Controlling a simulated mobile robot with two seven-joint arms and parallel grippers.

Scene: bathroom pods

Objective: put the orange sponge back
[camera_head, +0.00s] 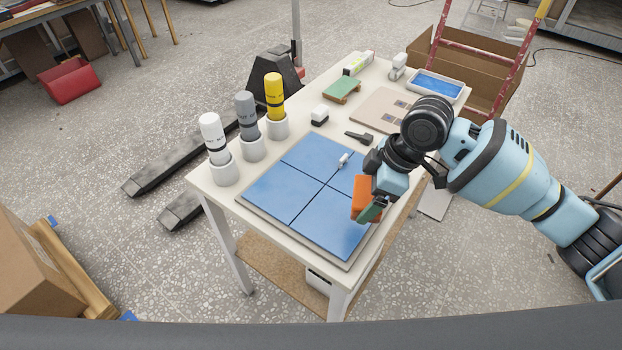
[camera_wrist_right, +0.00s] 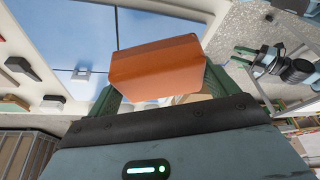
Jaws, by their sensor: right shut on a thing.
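The orange sponge (camera_head: 361,190) is a block held in my right gripper (camera_head: 369,203), over the right edge of a blue four-tile panel (camera_head: 293,180). In the right wrist view the sponge (camera_wrist_right: 155,68) sits between the two green fingers, which press on its sides. Whether it touches the panel I cannot tell. A green-topped block (camera_head: 342,89) lies at the back of the table. My left gripper is outside the head view; what seems to be it (camera_wrist_right: 243,57) shows small at the right of the wrist view, too small to read its jaws.
White, grey and yellow bottles (camera_head: 246,115) stand in holders on the table's left edge. A small white block (camera_head: 343,159) lies on the panel. Behind are a black-and-white block (camera_head: 319,115), a dark tool (camera_head: 358,137), a beige board (camera_head: 372,112) and a blue-filled tray (camera_head: 457,95).

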